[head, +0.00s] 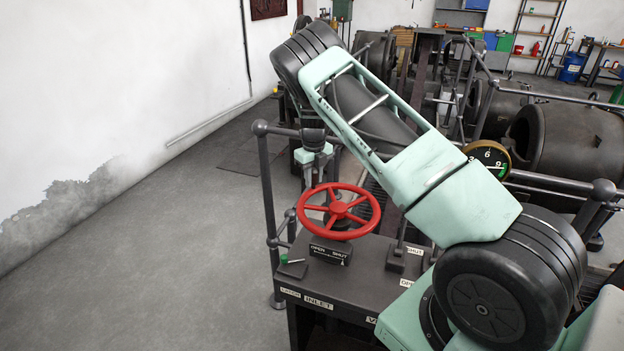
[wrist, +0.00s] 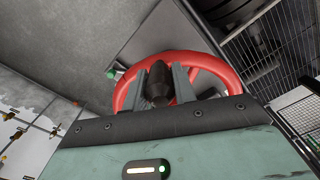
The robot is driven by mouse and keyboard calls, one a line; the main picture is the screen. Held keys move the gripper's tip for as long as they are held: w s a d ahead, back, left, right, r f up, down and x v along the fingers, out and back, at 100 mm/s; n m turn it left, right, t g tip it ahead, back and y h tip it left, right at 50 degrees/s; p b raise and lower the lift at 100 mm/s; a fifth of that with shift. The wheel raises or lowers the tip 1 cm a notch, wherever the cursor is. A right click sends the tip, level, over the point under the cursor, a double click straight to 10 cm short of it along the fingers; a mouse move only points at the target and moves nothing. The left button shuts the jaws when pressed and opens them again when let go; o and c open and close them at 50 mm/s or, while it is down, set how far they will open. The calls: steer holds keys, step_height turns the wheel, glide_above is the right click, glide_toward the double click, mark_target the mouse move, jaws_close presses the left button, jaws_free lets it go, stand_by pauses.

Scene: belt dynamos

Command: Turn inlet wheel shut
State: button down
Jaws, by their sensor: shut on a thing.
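The red spoked inlet wheel (head: 338,209) lies nearly flat on top of a dark console, behind a plate marked OPEN and SHUT (head: 330,252). An INLET label (head: 319,303) is on the console front. My gripper (head: 319,180) points down at the wheel's far left rim. In the wrist view the wheel's red rim (wrist: 207,62) arcs behind my gripper's two grey fingers (wrist: 159,88). They are shut on a dark tapered knob (wrist: 158,80) that appears to stand on the rim. The knob's lower part and the far side of the wheel are partly hidden.
A small lever with a green knob (head: 284,259) stands at the console's left. Dark handrails (head: 267,190) run around the console. A round gauge (head: 488,158) is to the right, with large dark machines (head: 570,140) behind. The floor at left (head: 180,250) is clear.

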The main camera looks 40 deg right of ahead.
steer(key=shift+s+d, duration=0.1)
steer(key=shift+d, duration=0.1)
steer(key=c, duration=1.1)
jaws_free()
steer(key=shift+a, duration=0.1)
step_height(320, 180, up, 18)
steer(key=b, duration=0.4)
steer(key=shift+f, duration=0.25)
